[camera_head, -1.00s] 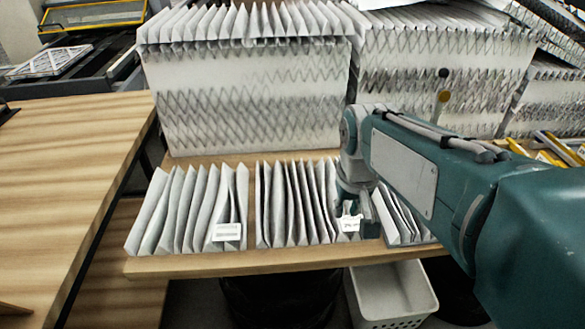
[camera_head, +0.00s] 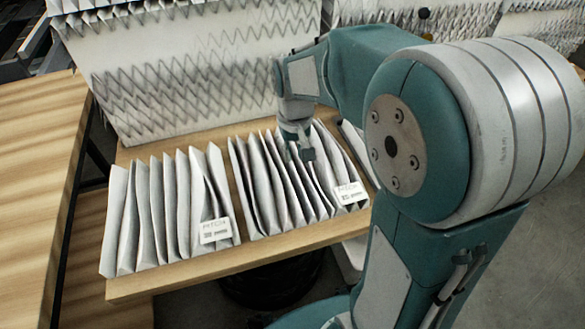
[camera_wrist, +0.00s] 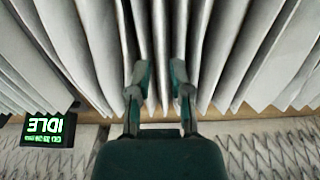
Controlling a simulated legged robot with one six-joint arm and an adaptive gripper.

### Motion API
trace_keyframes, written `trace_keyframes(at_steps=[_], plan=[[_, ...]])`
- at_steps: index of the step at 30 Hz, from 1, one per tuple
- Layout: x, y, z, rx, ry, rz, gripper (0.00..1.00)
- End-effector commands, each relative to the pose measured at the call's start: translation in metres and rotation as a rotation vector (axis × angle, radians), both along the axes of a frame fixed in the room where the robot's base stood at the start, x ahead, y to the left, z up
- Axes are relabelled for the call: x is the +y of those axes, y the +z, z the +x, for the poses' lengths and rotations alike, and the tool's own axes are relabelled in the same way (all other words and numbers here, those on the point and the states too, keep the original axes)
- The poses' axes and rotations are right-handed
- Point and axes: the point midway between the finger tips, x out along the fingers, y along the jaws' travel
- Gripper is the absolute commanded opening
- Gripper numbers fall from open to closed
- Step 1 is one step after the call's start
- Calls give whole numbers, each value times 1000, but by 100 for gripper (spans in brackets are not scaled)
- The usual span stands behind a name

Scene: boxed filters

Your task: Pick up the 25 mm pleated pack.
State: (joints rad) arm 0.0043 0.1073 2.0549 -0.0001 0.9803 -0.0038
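Two white pleated packs stand on a wooden table (camera_head: 190,278). The right pack (camera_head: 262,190) has a front tag (camera_head: 350,193) reading "PITCH"; its number is too blurred to be sure of. The left pack (camera_head: 150,215) has a similar tag (camera_head: 214,231). My gripper (camera_head: 298,150) points down at the back part of the right pack. In the wrist view my gripper (camera_wrist: 160,76) has its two fingers apart, one on each side of a narrow pleat (camera_wrist: 160,40). Whether the fingers touch the paper cannot be told.
A tall block of zigzag pleated media (camera_head: 190,70) stands behind the packs. A small display (camera_wrist: 48,130) reading IDLE shows in the wrist view. Another wooden surface (camera_head: 35,170) lies at the left. My arm covers the table's right side.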

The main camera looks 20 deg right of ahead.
Motion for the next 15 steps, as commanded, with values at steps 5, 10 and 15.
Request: trace_keyframes(at_steps=[5,10,15], plan=[[1,-19,1,3,1,0,26],[2,-45,2,3,0,0,26],[2,-55,2,0,0,0,26]])
